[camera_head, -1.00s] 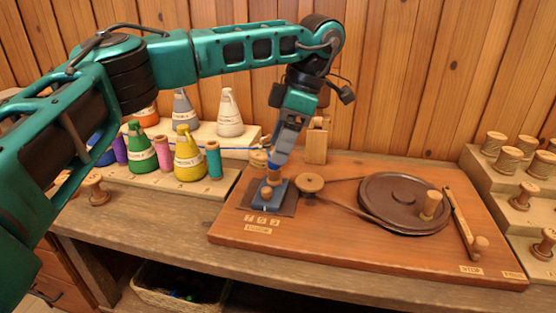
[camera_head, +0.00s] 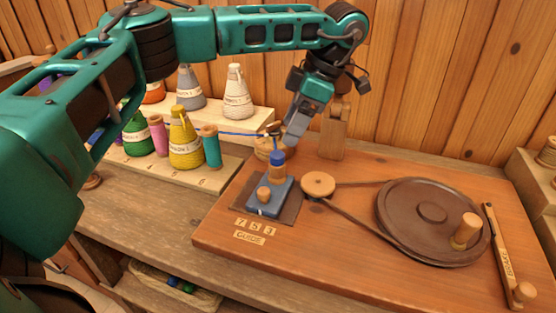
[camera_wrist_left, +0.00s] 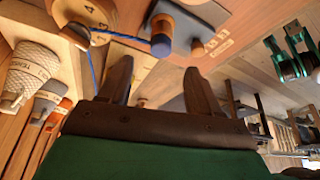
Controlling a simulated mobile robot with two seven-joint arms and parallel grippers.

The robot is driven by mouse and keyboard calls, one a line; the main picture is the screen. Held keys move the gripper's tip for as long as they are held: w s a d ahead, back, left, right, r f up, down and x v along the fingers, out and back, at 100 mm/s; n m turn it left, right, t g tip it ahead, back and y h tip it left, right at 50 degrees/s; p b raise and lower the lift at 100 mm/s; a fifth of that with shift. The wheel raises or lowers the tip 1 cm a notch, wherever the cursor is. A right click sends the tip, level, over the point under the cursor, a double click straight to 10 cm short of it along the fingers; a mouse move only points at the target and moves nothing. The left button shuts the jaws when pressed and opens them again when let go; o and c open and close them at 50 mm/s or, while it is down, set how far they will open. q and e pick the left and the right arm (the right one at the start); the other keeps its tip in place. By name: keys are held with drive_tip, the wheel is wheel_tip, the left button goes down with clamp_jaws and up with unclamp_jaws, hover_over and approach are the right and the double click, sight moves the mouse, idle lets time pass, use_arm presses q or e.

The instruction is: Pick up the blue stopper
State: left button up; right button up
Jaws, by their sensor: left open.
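The blue stopper (camera_head: 277,157) sits upright on top of a wooden spool (camera_head: 277,173) on the blue block (camera_head: 269,196) at the left of the wooden board. In the left wrist view the stopper's round blue end (camera_wrist_left: 161,45) shows just beyond the fingertips, between their lines. My left gripper (camera_head: 292,138) is above and slightly right of the stopper, apart from it. The wrist view shows its two fingers (camera_wrist_left: 158,75) spread with nothing between them. My right gripper does not show.
A blue thread (camera_head: 238,134) runs from the teal spool (camera_head: 210,146) to a wooden post behind the stopper. Cone spools (camera_head: 184,140) stand at left. A belt links a small pulley (camera_head: 318,184) to a large dark wheel (camera_head: 432,212).

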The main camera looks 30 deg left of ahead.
sight(277, 154)
use_arm(q)
drive_tip(key=b+x, duration=0.1)
drive_tip(key=x, duration=0.5)
drive_tip(key=shift+s+a+f, duration=0.1)
drive_tip(key=shift+s+f, duration=0.1)
drive_tip(key=shift+f, duration=0.05)
drive_tip(key=c, duration=1.1)
drive_tip(key=shift+r, duration=0.1)
